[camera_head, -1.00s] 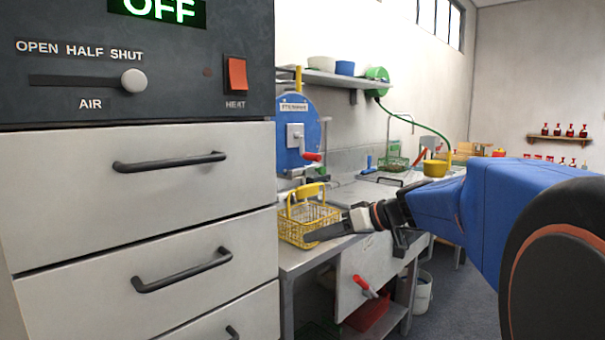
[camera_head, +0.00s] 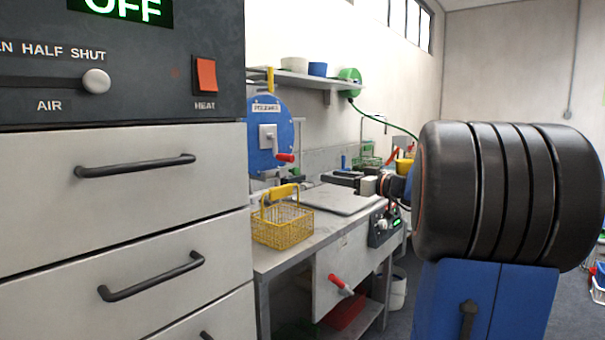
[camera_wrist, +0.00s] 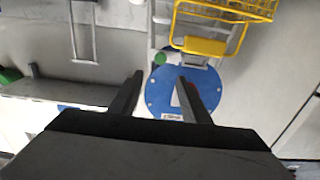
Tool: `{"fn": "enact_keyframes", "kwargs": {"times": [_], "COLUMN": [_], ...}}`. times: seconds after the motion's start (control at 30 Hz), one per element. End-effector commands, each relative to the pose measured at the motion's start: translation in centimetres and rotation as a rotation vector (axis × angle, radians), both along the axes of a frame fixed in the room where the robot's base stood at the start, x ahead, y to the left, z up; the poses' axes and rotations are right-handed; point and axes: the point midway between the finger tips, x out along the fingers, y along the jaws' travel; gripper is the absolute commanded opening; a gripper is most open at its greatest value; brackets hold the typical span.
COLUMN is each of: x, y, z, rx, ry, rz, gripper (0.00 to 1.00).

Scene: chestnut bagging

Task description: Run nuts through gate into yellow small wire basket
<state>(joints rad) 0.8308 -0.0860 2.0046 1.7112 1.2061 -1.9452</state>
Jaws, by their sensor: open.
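The yellow small wire basket (camera_head: 282,226) stands upright on the bench beside the drawer cabinet, its handle raised. It also shows at the upper right of the wrist view (camera_wrist: 226,10). Behind it is the round blue polisher (camera_head: 264,128) with a red-handled lever (camera_head: 285,157). A second red handle (camera_head: 339,284) sticks out below the bench top. I cannot tell which part is the gate. No nuts are visible. My gripper (camera_head: 345,178) is over the bench, right of the basket and apart from it. In the wrist view its fingers (camera_wrist: 160,80) are open and empty, with the blue polisher behind them.
The drawer cabinet (camera_head: 130,225) with dark handles fills the left. A flat grey plate (camera_head: 338,198) lies on the bench right of the basket. A wall shelf (camera_head: 305,78) holds bowls. A white bucket (camera_head: 397,290) stands on the floor under the bench.

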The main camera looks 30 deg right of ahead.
Motion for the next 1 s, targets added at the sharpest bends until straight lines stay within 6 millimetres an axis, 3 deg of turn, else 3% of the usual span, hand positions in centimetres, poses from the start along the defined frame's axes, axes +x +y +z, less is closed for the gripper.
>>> {"fn": "enact_keyframes", "kwargs": {"times": [0.6, 0.8, 1.0], "x": [9.5, 11.7, 12.5], "y": [3.6, 4.4, 4.6], "z": [0.0, 0.0, 0.0], "rx": [0.001, 0.0, 0.0], "ry": [0.001, 0.001, 0.001], "rz": [0.004, 0.002, 0.0], "gripper": [0.43, 0.43, 0.43]}}
